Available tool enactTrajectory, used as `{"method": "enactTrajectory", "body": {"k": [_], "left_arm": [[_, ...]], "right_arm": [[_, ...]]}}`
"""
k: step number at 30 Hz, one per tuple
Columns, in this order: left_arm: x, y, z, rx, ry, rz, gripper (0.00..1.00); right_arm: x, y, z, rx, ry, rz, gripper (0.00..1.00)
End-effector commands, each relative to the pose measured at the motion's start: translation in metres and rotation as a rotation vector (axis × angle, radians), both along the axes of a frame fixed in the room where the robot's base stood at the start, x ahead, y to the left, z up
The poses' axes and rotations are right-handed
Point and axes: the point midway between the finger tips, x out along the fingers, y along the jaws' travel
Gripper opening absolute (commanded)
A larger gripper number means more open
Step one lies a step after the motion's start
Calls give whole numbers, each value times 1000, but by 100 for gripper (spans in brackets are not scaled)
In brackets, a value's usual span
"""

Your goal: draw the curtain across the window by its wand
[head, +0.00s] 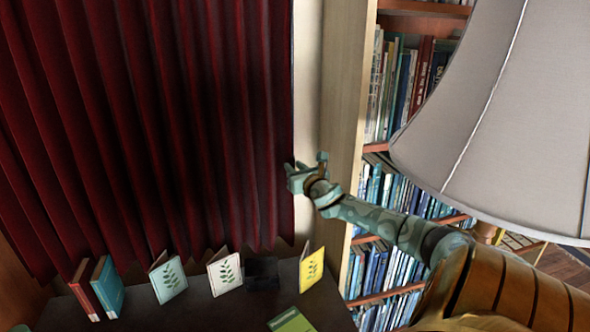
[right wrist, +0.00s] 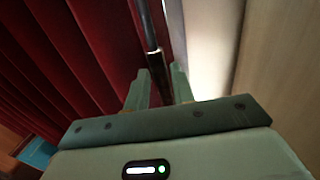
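The dark red curtain (head: 190,120) hangs in folds across the left and middle of the head view, and its right edge is near a pale upright strip. It also fills the left of the right wrist view (right wrist: 60,60). The wand (right wrist: 148,25) is a thin dark rod with a brown lower end, running down towards the fingers. My right gripper (head: 306,168) is at the curtain's right edge. Its fingers (right wrist: 162,85) stand apart, with the wand's lower end at the gap between them; contact is not clear. My left gripper is out of view.
Small books, including a white one (head: 225,272) and a yellow one (head: 312,268), stand on a dark surface (head: 225,308) below the curtain. A tall bookshelf (head: 368,148) is right of the pale strip. A large grey lampshade (head: 500,110) hangs close above my right arm.

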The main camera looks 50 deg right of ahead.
Motion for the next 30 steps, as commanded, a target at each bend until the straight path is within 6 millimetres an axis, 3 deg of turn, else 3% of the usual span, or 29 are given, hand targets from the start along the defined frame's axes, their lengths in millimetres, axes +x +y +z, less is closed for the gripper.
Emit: {"method": "enactTrajectory", "body": {"k": [14, 20, 30], "left_arm": [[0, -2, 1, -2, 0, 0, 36], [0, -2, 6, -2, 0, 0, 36], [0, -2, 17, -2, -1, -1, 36]], "right_arm": [[-7, 4, -1, 0, 2, 1, 40], [-34, 17, -2, 0, 5, 3, 40], [-99, 48, -1, 3, 4, 0, 40]]}}
